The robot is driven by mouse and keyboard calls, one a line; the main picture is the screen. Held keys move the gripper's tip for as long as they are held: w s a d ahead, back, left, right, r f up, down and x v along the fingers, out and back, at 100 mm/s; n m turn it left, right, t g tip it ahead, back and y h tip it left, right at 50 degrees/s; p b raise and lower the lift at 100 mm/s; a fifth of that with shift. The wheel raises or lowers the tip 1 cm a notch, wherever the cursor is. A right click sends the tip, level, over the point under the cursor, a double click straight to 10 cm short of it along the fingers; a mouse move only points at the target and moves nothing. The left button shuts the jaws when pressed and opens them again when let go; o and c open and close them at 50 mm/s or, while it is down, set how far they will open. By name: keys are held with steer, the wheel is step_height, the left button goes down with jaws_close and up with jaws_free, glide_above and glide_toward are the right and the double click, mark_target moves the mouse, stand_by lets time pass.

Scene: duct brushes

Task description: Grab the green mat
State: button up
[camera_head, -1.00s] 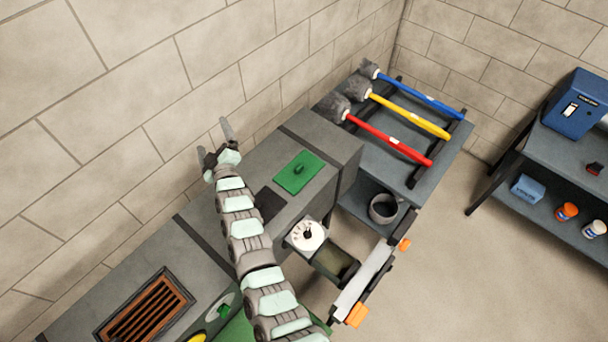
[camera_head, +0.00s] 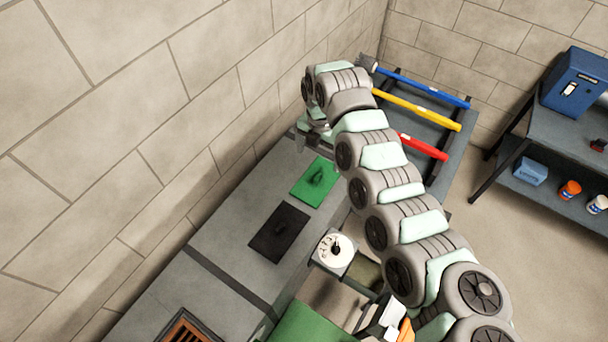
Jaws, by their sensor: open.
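The green mat (camera_head: 309,188) lies flat on the grey bench top, with a small raised dark green grip on it. My arm now arches over the right side of the bench, and its links come up close to the mat's right edge. My gripper (camera_head: 312,140) hangs just beyond the mat's far edge, near the wall, pointing down. One finger shows clearly and the other is partly hidden by the wrist. It holds nothing that I can see and appears apart from the mat.
A black mat (camera_head: 279,233) with a grip lies nearer on the bench. A white dial (camera_head: 335,250) sits at the bench's front edge. Blue (camera_head: 425,88), yellow (camera_head: 415,107) and red (camera_head: 422,146) brush handles lie beyond my arm. The block wall runs close along the left.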

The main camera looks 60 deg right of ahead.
mark_target(318, 176)
steer(key=f+p, duration=0.1)
steer(key=f, duration=0.4)
steer(key=f+p, duration=0.1)
steer(key=f, duration=0.4)
steer(key=shift+s+a+f, duration=0.15)
steer(key=shift+s+f, duration=0.05)
steer(key=shift+f, duration=0.05)
steer(key=shift+c, duration=0.6)
steer(key=c, duration=1.3)
steer(key=shift+r, duration=0.1)
